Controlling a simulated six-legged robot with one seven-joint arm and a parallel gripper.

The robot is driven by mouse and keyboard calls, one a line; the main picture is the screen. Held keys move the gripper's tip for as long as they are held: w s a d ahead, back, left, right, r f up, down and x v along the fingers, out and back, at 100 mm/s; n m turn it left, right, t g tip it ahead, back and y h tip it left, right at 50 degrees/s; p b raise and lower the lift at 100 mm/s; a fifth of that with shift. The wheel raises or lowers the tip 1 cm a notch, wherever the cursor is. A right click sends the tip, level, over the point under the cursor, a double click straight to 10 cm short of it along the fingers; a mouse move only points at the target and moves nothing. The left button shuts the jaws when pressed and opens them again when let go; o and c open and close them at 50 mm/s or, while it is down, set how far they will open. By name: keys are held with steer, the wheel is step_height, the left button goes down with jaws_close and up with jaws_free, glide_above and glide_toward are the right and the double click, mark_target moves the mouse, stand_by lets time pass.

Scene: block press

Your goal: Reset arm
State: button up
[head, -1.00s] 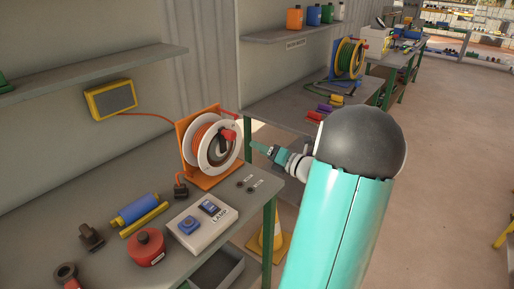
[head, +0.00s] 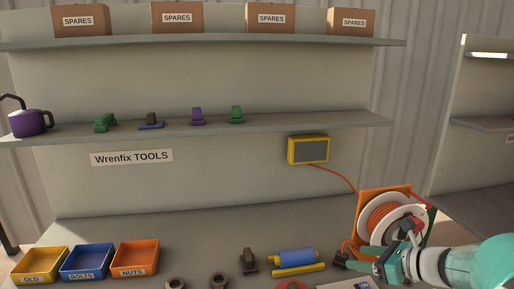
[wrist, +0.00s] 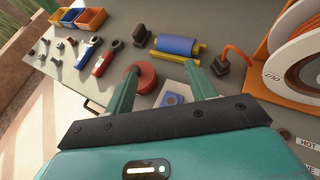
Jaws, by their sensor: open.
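My gripper (head: 388,263) is at the lower right of the head view, in front of the cable reel (head: 392,217) with its orange frame and white rim. In the wrist view my gripper (wrist: 160,76) has its two green fingers spread apart, with nothing held between them. Beyond and below the fingers are a red round part (wrist: 147,80) and a pale box with a blue button (wrist: 173,98), both on the grey bench. My arm enters from the right edge in the head view.
The bench holds a blue roller (head: 292,256), a yellow bar (head: 299,270) and yellow, blue and orange trays (head: 136,258). Shelves above carry spares boxes (head: 177,18), small coloured parts and a purple can (head: 30,122). A yellow-framed panel (head: 308,149) is on the wall.

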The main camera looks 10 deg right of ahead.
steer(key=s+a+r+n+g+h, duration=0.1)
steer(key=s+a+n, duration=0.6)
steer(key=n, duration=0.7)
steer(key=s+a+r+n+g+h, duration=0.1)
steer(key=s+a+n+g+h, duration=0.2)
steer(key=s+a+n+h, duration=0.3)
steer(key=s+a+n, duration=0.2)
steer(key=a+n, duration=0.3)
steer(key=n, duration=0.4)
steer(key=shift+s+a+r+n+g, duration=0.25)
steer(key=shift+s+r+n+g, duration=0.05)
steer(key=shift+r+g, duration=0.1)
